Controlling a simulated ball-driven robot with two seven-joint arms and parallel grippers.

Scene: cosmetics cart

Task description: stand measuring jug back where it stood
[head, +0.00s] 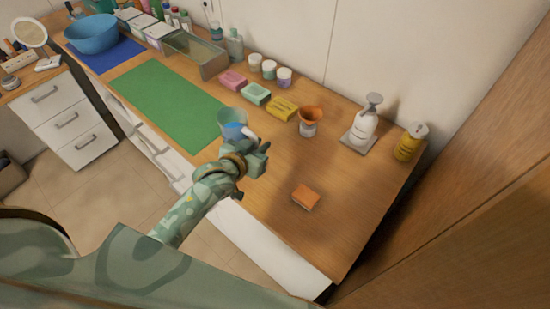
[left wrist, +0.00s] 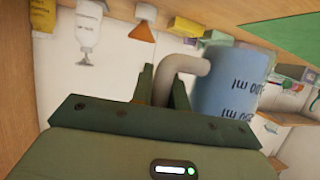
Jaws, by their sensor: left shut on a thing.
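The measuring jug (head: 231,120) is pale blue and translucent, with volume marks that show in the left wrist view (left wrist: 232,85). In the head view it is at the right end of the green mat, roughly upright. My left gripper (head: 256,150) is shut on the jug's pale handle (left wrist: 180,72), with a finger on each side of it. I cannot tell whether the jug's base touches the counter. My right gripper is not in view.
The wooden counter (head: 270,205) has an orange sponge (head: 305,197) near its front. An orange funnel on a jar (head: 309,120), a yellow box (head: 282,109), a pump bottle (head: 364,120) and a yellow bottle (head: 409,142) stand behind. The green mat (head: 165,100) is bare.

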